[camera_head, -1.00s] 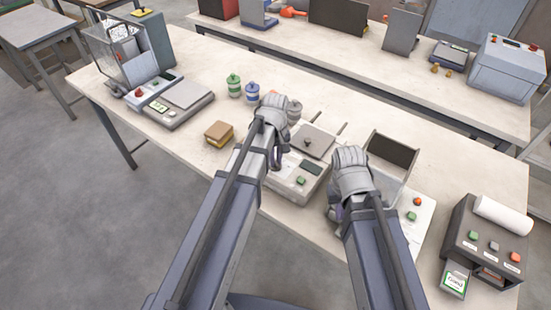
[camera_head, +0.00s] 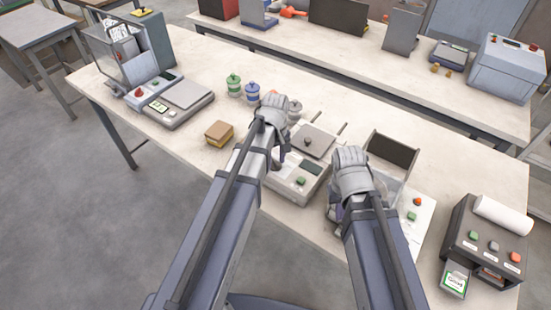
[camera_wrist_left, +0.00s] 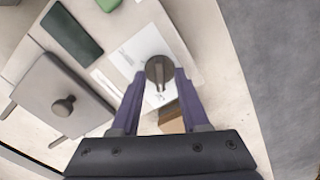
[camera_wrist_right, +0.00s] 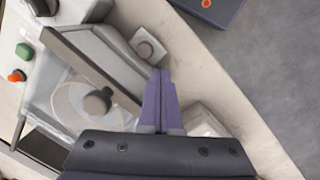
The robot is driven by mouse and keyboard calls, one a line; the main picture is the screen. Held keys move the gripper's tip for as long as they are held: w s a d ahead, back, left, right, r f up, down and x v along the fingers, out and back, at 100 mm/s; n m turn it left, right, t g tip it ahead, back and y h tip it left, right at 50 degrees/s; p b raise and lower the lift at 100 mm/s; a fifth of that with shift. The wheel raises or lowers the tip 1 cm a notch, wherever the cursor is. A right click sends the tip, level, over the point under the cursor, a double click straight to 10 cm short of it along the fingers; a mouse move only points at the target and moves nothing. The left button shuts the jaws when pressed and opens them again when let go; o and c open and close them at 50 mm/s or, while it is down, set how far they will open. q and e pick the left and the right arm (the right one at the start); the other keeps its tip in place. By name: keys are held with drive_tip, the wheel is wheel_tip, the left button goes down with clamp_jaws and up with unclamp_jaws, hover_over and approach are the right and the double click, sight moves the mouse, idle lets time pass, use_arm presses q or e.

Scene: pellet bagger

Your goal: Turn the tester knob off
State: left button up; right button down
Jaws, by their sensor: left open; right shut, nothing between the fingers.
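The tester (camera_head: 294,184) is a pale box with a flat grey lid, a dark display and a green button, at the near edge of the table. Its knob (camera_wrist_left: 160,70) shows in the left wrist view as a dark round dial with a raised ridge, on a white printed panel. My left gripper (camera_wrist_left: 157,82) is open, with its fingertips on either side of the knob; I cannot tell whether they touch it. My right gripper (camera_wrist_right: 160,74) is shut and empty, beside the clear-walled machine.
The clear-walled machine (camera_head: 391,152) stands right of the tester, and a dark label printer (camera_head: 490,225) stands farther right. A scale (camera_head: 180,104), green (camera_head: 234,86) and blue (camera_head: 252,92) lidded jars and a brown-yellow block (camera_head: 219,132) lie left. Bare table lies between block and scale.

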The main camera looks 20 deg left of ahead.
sight(276, 161)
use_arm(q)
wheel_tip(276, 161, up, 8)
drive_tip(key=p, duration=0.8)
drive_tip(key=shift+f, duration=0.1)
drive_tip(key=s+d+m, duration=0.1)
drive_tip(key=s, duration=0.1)
drive_tip(key=s+d+f+m+b, duration=0.1)
drive_tip(key=s+d+m, duration=0.1)
drive_tip(key=s+d+f+m+b, duration=0.1)
drive_tip(key=d, duration=0.1)
drive_tip(key=shift+s+f, duration=0.2)
drive_tip(key=shift+s, duration=0.2)
drive_tip(key=s+d+f+m+y+b, duration=0.1)
drive_tip(key=s+d+f+m+b, duration=0.1)
drive_tip(key=s+d+m, duration=0.3)
drive_tip(key=s+m, duration=0.3)
drive_tip(key=shift+s+d+b, duration=0.25)
drive_tip(key=shift+d+b, duration=0.1)
